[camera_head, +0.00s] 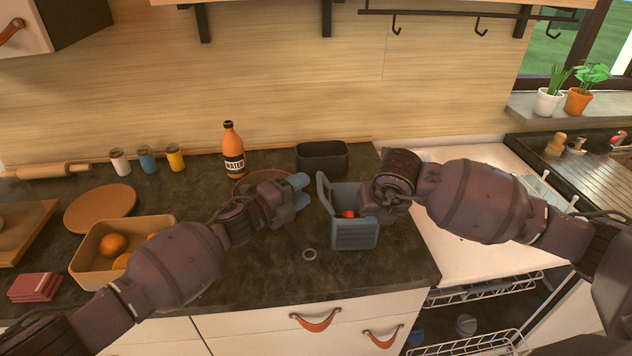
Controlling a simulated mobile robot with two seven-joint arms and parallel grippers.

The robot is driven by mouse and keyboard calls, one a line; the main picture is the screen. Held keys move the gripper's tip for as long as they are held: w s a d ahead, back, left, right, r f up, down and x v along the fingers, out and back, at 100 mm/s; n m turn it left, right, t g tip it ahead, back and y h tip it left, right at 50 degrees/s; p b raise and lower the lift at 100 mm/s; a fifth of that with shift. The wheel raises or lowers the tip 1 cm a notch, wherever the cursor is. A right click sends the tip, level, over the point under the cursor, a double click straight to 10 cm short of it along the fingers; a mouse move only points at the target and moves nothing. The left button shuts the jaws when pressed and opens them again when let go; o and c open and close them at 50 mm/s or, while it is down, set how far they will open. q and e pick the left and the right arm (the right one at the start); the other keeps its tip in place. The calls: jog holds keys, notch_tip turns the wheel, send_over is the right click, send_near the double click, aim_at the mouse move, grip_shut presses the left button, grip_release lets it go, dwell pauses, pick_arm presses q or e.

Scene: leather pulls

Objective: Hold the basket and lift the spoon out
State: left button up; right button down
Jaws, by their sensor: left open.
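A blue-grey basket (354,238) stands on the dark counter near its right end, with a raised part on its left side. A small red piece (347,214) shows inside it. It may be part of the spoon, but I cannot tell. No other part of a spoon is visible. My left gripper (302,191) is open and empty, just left of the basket and apart from it. My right gripper (371,204) is at the basket's right rim. Its fingers are mostly hidden, so I cannot tell whether it grips the rim.
A dark bin (322,157) and an orange water bottle (233,150) stand behind. A box of oranges (92,262) is at the left. An open dishwasher (470,290) is at the right.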

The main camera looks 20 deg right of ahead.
aim_at(318, 178)
pick_arm(q)
jog(key=shift+x, duration=2.6)
jog(key=shift+c, duration=0.2)
grip_shut()
pick_arm(e)
notch_tip(318, 178, up, 14)
jog(key=shift+f, duration=0.2)
dwell(0.3)
pick_arm(q)
jog(key=shift+o, duration=0.2)
grip_release()
